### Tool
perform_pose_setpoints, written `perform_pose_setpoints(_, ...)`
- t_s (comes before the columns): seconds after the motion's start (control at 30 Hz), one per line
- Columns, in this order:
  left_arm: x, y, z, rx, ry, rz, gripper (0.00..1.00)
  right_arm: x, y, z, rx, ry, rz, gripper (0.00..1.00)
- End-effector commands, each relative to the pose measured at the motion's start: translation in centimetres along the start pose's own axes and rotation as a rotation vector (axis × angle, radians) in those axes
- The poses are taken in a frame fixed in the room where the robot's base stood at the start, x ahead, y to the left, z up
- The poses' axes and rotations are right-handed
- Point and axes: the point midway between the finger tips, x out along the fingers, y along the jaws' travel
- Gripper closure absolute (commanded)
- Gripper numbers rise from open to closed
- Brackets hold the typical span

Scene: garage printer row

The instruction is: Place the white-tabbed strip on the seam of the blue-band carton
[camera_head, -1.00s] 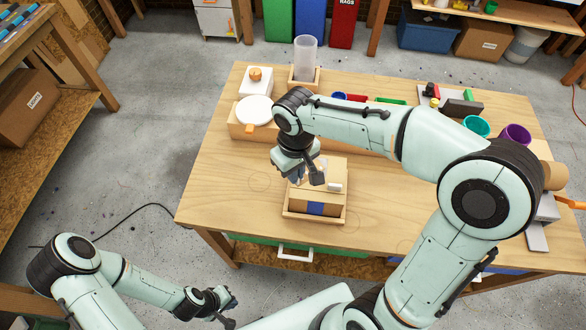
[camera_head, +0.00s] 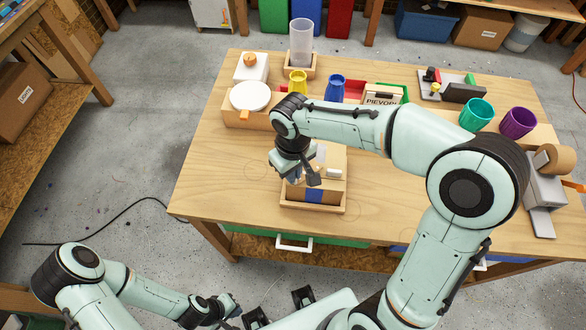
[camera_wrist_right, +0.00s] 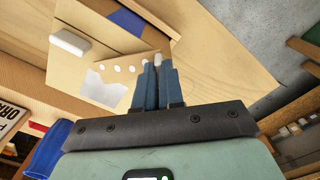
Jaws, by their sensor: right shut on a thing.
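The blue-band carton (camera_head: 328,191) sits in a shallow wooden tray (camera_head: 312,208) near the table's front. Its blue band (camera_head: 314,195) faces the front, and the band also shows in the right wrist view (camera_wrist_right: 127,21). My right gripper (camera_head: 305,177) is over the carton's left part. In the wrist view its fingers (camera_wrist_right: 158,72) are closed together, with a small white piece between their tips, probably the strip's tab. A white block (camera_wrist_right: 70,42) and a jagged pale patch (camera_wrist_right: 105,90) show over the carton. Strip-to-seam contact is unclear. My left gripper (camera_head: 232,310) is low at left, away from the table.
Behind the carton stand a yellow cup (camera_head: 298,84), a blue cup (camera_head: 336,88) and a labelled box (camera_head: 382,98). Teal (camera_head: 476,115) and purple (camera_head: 518,122) cups and a tape dispenser (camera_head: 545,190) are at right. The table left of the carton is clear.

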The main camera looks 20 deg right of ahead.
Motion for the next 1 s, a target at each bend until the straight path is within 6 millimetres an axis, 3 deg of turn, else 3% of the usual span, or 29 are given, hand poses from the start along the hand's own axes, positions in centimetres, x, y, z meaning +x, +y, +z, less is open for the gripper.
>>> perform_pose_setpoints(0.97, 0.9, -0.4, 0.3, -0.002, -0.005, -0.002, 1.00, 1.2, 0.0, 0.0, 0.000, 0.000, 0.000, 1.00)
perform_pose_setpoints(1.0, 0.9, -0.4, 0.3, -0.002, -0.005, -0.002, 1.00, 1.2, 0.0, 0.0, 0.000, 0.000, 0.000, 0.82)
